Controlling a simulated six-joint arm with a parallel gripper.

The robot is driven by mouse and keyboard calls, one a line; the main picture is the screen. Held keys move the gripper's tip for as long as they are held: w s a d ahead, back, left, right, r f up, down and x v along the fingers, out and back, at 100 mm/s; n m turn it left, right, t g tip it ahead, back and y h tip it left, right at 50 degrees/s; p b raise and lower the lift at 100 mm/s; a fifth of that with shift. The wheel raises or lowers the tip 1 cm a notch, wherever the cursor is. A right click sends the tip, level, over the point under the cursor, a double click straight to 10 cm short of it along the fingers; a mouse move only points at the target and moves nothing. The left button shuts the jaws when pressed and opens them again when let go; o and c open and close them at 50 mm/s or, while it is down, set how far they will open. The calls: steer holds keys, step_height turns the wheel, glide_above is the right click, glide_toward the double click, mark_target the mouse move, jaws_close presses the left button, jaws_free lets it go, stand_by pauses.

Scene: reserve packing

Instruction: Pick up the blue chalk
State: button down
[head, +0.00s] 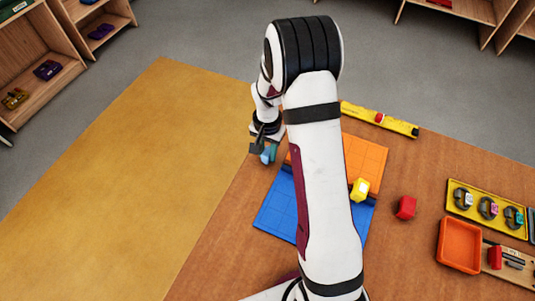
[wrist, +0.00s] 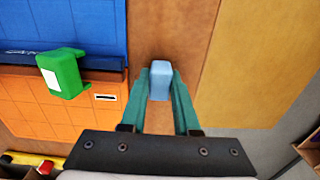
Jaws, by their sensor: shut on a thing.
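The blue chalk (wrist: 160,80) is a pale blue block between the two teal fingers of my gripper (wrist: 160,72) in the wrist view. The fingers press on its two sides, so my gripper is shut on it. In the head view my gripper (head: 264,150) is left of the orange and blue mats, and the chalk (head: 267,156) shows small at its tips. It is over the brown table near the yellow area's edge. I cannot tell whether the chalk is clear of the table.
A green block (wrist: 62,74) lies by the seam of the blue mat (head: 274,209) and orange mat (head: 370,152). A yellow block (head: 360,189), a red block (head: 405,207), an orange tray (head: 443,260) and a yellow watch case (head: 462,211) are to the right. The yellow area (head: 150,170) is bare.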

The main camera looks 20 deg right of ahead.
steer(key=r, duration=0.4)
steer(key=shift+s+d+r, duration=0.2)
steer(key=shift+d+r, duration=0.15)
steer(key=s+d+r, duration=0.6)
steer(key=s+d, duration=0.1)
steer(key=d, duration=0.1)
steer(key=shift+d+r, duration=0.15)
